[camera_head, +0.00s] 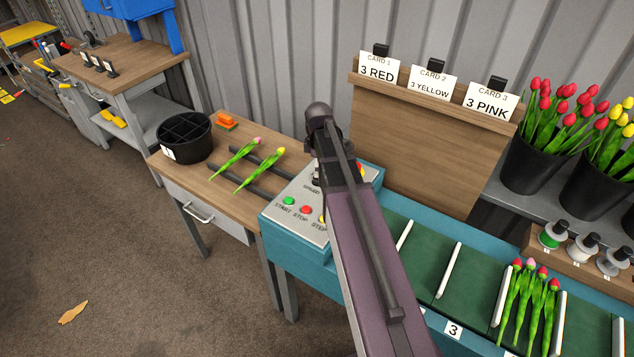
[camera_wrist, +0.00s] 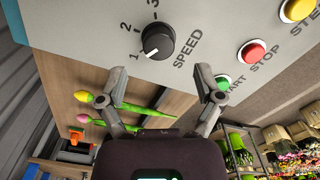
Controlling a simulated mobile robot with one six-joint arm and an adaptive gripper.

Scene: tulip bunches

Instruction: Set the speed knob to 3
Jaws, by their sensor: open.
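The black speed knob (camera_wrist: 158,42) is on the light grey control panel (camera_wrist: 85,30) in the wrist view. Its white pointer line points toward the printed 1; the 2 and 3 are printed further round the dial. My gripper (camera_wrist: 161,76) is open and empty, its two fingers spread in front of the panel. The knob lies beyond the fingertips, between their lines, and the fingers appear apart from it. In the head view the panel (camera_head: 291,222) shows beside my arm, which hides the knob and most of the gripper.
Beside the knob are the green start button (camera_wrist: 223,83), red stop button (camera_wrist: 252,53) and yellow step button (camera_wrist: 296,9). A wooden table (camera_head: 213,188) with two tulips and a black pot (camera_head: 186,138) stands left. A green conveyor (camera_head: 425,258) runs right.

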